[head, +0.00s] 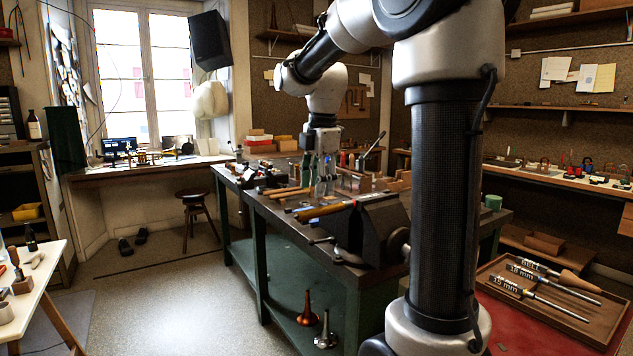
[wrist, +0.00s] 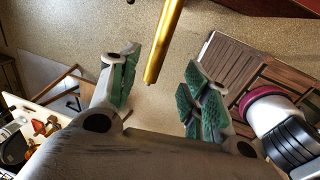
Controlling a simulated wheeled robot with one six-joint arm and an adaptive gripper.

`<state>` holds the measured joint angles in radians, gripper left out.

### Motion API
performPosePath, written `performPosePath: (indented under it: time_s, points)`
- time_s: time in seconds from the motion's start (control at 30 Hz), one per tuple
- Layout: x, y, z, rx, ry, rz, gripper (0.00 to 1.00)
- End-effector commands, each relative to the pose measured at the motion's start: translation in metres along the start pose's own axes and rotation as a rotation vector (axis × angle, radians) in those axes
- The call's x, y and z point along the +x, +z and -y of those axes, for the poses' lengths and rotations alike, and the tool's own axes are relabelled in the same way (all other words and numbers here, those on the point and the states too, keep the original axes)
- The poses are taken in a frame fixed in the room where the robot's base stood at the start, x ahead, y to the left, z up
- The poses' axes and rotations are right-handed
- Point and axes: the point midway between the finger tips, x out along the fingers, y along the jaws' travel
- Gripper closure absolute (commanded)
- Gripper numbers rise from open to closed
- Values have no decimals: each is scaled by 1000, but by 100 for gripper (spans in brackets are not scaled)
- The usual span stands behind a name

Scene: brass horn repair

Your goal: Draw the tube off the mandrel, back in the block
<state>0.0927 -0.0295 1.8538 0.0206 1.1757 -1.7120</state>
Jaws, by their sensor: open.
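A brass-yellow tube (head: 322,211) lies nearly level at the dark vise (head: 372,232) on the front of the green bench, its free end pointing left. In the wrist view a golden tube (wrist: 165,40) comes in from the top and ends between the spread fingers, touching neither pad. My gripper (head: 322,188) is above the bench, behind the tube in the head view. Its two green-padded fingers in the wrist view (wrist: 163,90) are wide apart and empty. The mandrel inside the tube cannot be made out. A wooden block (head: 358,183) stands behind the vise.
Hand tools and rods crowd the bench top around my gripper. A wooden tray (head: 590,328) with labelled mandrels lies on a red surface at right. A stool (head: 193,212) and open floor are at left.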

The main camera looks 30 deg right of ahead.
Motion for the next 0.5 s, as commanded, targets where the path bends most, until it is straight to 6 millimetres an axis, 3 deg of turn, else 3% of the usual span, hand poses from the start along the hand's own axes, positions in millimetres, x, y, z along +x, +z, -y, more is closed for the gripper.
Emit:
performPosePath:
  time_s: [0.3,0.5]
  points:
    - [50,0,1,0,-3,-1,53]
    - [68,0,1,0,-1,0,53]
